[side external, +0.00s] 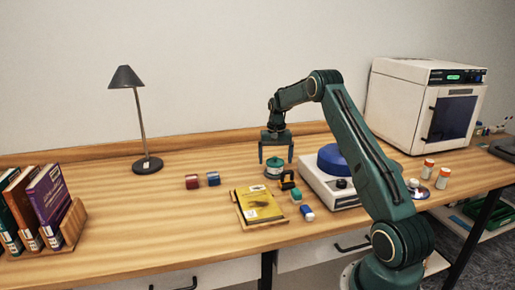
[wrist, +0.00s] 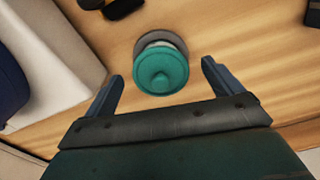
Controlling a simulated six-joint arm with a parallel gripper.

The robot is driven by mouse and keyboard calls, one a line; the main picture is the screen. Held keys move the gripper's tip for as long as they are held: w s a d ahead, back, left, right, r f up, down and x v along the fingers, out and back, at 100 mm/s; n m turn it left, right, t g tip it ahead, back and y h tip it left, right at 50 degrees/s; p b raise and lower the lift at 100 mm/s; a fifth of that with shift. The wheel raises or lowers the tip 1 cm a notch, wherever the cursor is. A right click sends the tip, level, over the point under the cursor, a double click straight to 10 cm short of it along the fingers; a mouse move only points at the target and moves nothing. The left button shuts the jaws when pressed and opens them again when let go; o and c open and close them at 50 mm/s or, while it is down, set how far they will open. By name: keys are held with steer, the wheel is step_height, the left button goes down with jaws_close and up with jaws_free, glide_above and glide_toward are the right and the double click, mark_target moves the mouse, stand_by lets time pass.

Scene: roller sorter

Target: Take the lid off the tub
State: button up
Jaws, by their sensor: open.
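The tub (side external: 273,173) stands on the wooden table below my gripper in the side external view. Its teal lid (wrist: 161,69) has a small central knob and sits on top of the tub, whose pale and grey side (wrist: 160,39) shows past the lid's edge in the wrist view. My gripper (side external: 276,157) points down with its two fingers apart and nothing between them. In the wrist view the lid lies ahead of and between the fingers of my gripper (wrist: 163,80), and I see no contact. The far side of the tub is hidden.
A white device with a blue round top (side external: 335,160) stands close to the right of the tub. A yellow book (side external: 258,205) on a wooden tray lies in front, with small coloured blocks (side external: 307,213) beside it. A lamp (side external: 147,165) stands at the left.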

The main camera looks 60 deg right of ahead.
mark_target(275, 157)
stand_by(0.3)
steer(key=c, duration=1.1)
steer(key=shift+o, duration=0.2)
steer(key=shift+r, duration=0.15)
step_height(275, 157, up, 20)
stand_by(0.4)
